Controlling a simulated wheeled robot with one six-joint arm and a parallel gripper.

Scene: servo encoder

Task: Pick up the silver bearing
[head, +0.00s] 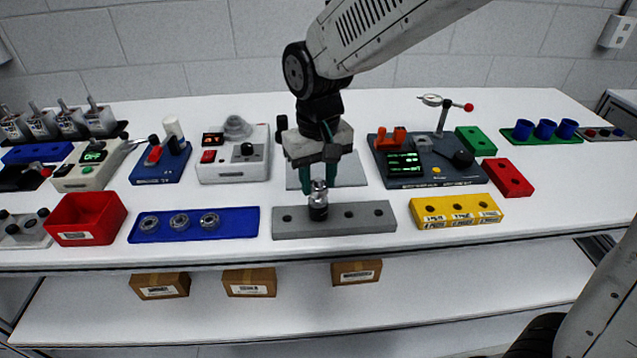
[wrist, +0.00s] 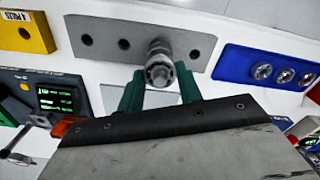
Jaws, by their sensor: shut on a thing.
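Several silver bearings, three ring-shaped ones (head: 179,222), sit in a row in the blue tray (head: 240,228) on the white table. They also show at the right of the wrist view (wrist: 284,76). My gripper (head: 319,188) points down over the grey block with holes (head: 365,217), to the right of the blue tray. Its green fingers are shut on a silver and black cylindrical part (head: 318,212), which is upright at the grey block. In the wrist view the part (wrist: 159,67) shows its silver top end between the fingertips. Whether its base is seated in a hole is hidden.
A red bin (head: 87,216) stands left of the blue tray. A yellow labelled block (head: 456,212) lies right of the grey block. Behind are a white device (head: 233,165) and a dark instrument panel with a dial stand (head: 427,165). The front table edge is close.

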